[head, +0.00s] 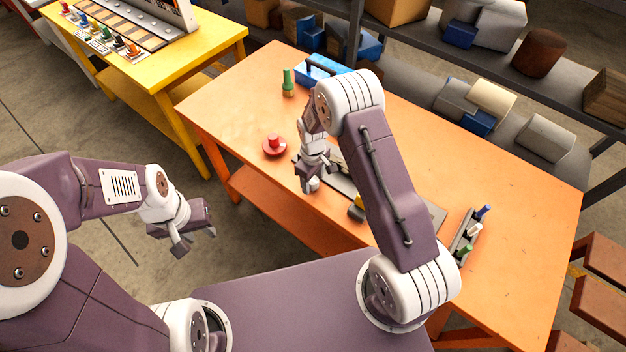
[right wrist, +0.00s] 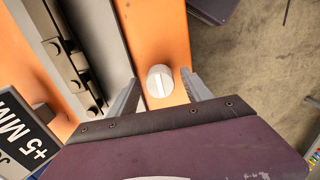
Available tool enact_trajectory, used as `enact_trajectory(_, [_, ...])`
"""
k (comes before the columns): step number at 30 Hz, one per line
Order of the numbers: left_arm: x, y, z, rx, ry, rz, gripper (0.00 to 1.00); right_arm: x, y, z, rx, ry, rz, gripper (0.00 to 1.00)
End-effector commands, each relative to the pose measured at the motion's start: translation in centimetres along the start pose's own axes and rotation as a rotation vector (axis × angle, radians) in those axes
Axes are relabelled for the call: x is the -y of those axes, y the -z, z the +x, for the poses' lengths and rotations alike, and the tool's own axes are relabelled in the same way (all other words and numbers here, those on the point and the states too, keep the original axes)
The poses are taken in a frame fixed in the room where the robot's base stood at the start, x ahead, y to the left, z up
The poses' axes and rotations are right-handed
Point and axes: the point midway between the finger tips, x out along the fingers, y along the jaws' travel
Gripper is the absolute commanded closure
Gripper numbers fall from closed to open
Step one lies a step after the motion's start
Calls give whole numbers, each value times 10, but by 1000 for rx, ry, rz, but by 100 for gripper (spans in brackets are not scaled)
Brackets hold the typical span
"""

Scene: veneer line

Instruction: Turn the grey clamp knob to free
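The grey clamp knob (right wrist: 160,82) is a pale round knob with a bar across its face, set near the edge of the orange surface. In the right wrist view, my right gripper (right wrist: 160,92) is open, with one finger on each side of the knob and visible gaps between. In the head view, my right gripper (head: 309,185) is low over the near side of the orange table, and I cannot make out the knob there. My left gripper (head: 188,236) is open and empty, left of the table over the floor.
A red button (head: 274,146) stands left of my right gripper on the orange table (head: 510,190). A grey fixture (right wrist: 75,45) and a "+5 MM" sign (right wrist: 25,135) lie beside the knob. A peg tray (head: 466,236) and blue toolbox (head: 318,70) are also on the table.

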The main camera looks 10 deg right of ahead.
Motion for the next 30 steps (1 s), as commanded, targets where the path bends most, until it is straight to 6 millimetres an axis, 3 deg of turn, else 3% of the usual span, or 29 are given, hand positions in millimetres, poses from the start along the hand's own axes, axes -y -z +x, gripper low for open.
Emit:
enact_trajectory(8, [0, 0, 2, 0, 0, 0, 64, 0, 0, -6, -1, 0, 1, 43])
enact_trajectory(15, [0, -1, 13, 0, 0, 0, 64, -1, 2, -56, -4, -3, 1, 43])
enact_trajectory(21, [0, -2, 16, 0, 0, 0, 64, 0, 1, -86, -1, -1, 0, 43])
enact_trajectory(30, [0, -2, 16, 0, 0, 0, 64, 0, 1, -91, 2, 1, 0, 43])
